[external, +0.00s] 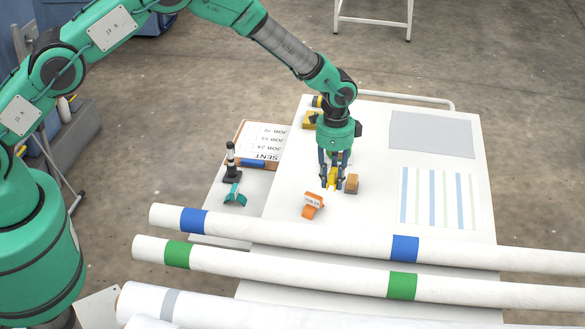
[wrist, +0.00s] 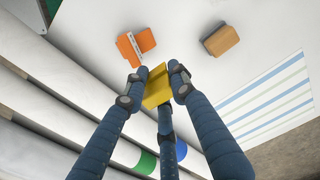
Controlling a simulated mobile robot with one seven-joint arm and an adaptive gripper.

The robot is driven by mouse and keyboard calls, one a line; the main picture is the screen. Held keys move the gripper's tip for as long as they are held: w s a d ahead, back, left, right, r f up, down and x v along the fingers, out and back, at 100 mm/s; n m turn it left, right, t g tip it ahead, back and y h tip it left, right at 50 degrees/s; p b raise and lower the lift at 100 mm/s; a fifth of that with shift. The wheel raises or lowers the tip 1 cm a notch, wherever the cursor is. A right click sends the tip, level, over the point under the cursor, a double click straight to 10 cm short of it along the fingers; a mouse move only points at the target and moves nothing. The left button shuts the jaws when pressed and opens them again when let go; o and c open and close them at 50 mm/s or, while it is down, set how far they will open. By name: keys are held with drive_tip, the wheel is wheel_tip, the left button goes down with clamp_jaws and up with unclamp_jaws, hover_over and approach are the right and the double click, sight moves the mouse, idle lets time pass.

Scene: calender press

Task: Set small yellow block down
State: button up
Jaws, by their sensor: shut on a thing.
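The small yellow block (external: 331,179) is between the fingers of my gripper (external: 333,182), low over the white table (external: 280,205). In the wrist view the fingers of my gripper (wrist: 158,85) are shut on the yellow block (wrist: 157,88), which sits between their tips. I cannot tell whether the block touches the table. Part of it is hidden by the fingers.
An orange labelled piece (external: 312,204) lies left of the gripper, and a tan block (external: 351,184) stands close on its right. A yellow object (external: 309,120) is at the back left. Long white rolls (external: 300,233) cross the front. A grey sheet (external: 432,134) and a striped sheet (external: 440,197) lie right.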

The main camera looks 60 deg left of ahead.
drive_tip(key=s+a+f+n+b, duration=0.1)
drive_tip(key=s+a+f+b, duration=0.1)
drive_tip(key=s+a, duration=1.3)
drive_tip(key=a+f, duration=0.1)
drive_tip(key=a, duration=0.1)
drive_tip(key=shift+a+f, duration=0.15)
drive_tip(key=shift+a, duration=0.2)
drive_tip(key=shift+w, duration=0.1)
drive_tip(key=b, duration=0.3)
hover_over(301, 177)
drive_tip(key=shift+f, duration=0.75)
drive_tip(key=shift+f+b, duration=0.3)
drive_tip(key=shift+f, duration=1.5)
